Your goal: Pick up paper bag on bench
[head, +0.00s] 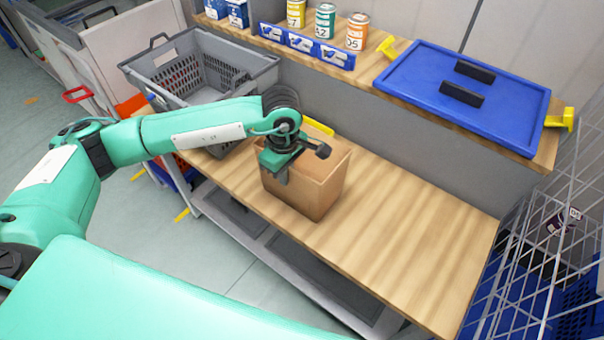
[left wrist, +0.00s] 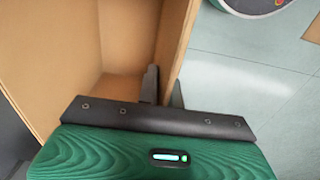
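The brown, open-topped paper bag (head: 325,192) stands upright on the wooden bench (head: 400,245). My left gripper (head: 284,172) is at the bag's near-left rim, pointing down. In the left wrist view, the fingers (left wrist: 163,90) sit close together on either side of one wall of the bag (left wrist: 120,45), one inside and one outside. They look closed on that wall. The bag's far-left rim is partly hidden behind my left wrist. My right gripper is not in view.
A grey basket (head: 200,75) stands left of the bag. A shelf above holds several cans (head: 325,20) and a blue lid (head: 465,95) with black handles. A wire rack (head: 555,215) stands at the right. The bench right of the bag is clear.

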